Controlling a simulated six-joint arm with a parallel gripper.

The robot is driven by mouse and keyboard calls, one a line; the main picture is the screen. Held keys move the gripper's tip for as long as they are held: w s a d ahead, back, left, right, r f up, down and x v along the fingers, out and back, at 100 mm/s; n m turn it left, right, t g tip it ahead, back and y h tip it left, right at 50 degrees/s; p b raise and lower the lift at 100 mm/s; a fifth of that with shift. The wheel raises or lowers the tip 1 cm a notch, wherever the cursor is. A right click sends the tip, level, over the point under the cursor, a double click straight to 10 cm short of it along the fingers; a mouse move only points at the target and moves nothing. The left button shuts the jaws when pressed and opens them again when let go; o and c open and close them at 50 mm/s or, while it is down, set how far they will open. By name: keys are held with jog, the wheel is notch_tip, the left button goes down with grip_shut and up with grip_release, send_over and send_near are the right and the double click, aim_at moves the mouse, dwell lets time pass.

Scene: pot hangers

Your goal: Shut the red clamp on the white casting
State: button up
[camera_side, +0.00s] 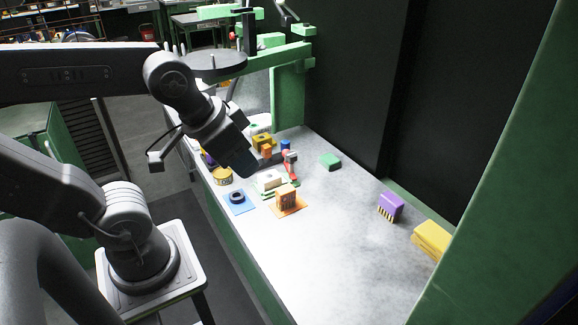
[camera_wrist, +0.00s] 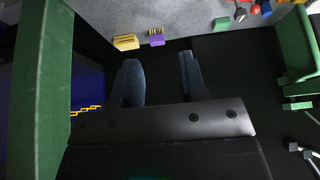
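The red clamp (camera_side: 290,160) stands on the grey bench in the side view, at the back edge of a pale green base. The white casting (camera_side: 268,180) sits on that base just in front of the clamp. Whether the clamp's arm is up or down is too small to tell. My gripper (camera_side: 243,168) is above the bench to the left of the clamp, apart from it. In the wrist view my gripper (camera_wrist: 161,75) shows two separated fingers with nothing between them. Neither clamp nor casting can be made out clearly there.
A yellow tin (camera_side: 222,175) is at left. A green block (camera_side: 330,161), purple brush (camera_side: 391,205) and yellow block (camera_side: 431,240) lie right. The front bench is clear.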

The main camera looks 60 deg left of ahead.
jog(key=shift+w+f+n, duration=0.2)
jog(key=shift+w+n, duration=0.25)
jog(key=shift+n, duration=0.15)
jog(key=c, duration=0.3)
jog(key=w+n, duration=0.1)
jog(key=n, duration=0.1)
jog(key=w+a+f+n+h, duration=0.1)
jog(key=w+n, duration=0.1)
jog(key=n, duration=0.1)
jog(key=w+a+n+h, duration=0.1)
jog(key=w+n, duration=0.1)
jog(key=shift+w+f+g, duration=0.15)
jog(key=shift+f+g, duration=0.2)
jog(key=shift+g, duration=0.05)
grip_shut()
jog(key=w+a+f+n+t, duration=0.1)
jog(key=w+a+f+n, duration=0.25)
jog(key=a+n, duration=0.5)
jog(key=w+a+f+n+t, duration=0.2)
jog(key=w+a+f+n, duration=0.15)
jog(key=a+n, duration=0.45)
jog(key=s+a+f+n+y, duration=0.1)
jog(key=a+f+n, duration=0.3)
jog(key=a+n, duration=0.5)
jog(key=shift+s+a+f+n+y, duration=0.15)
jog(key=shift+s+f+n+y, duration=0.15)
jog(key=shift+s+n, duration=0.5)
jog(key=shift+w, duration=0.1)
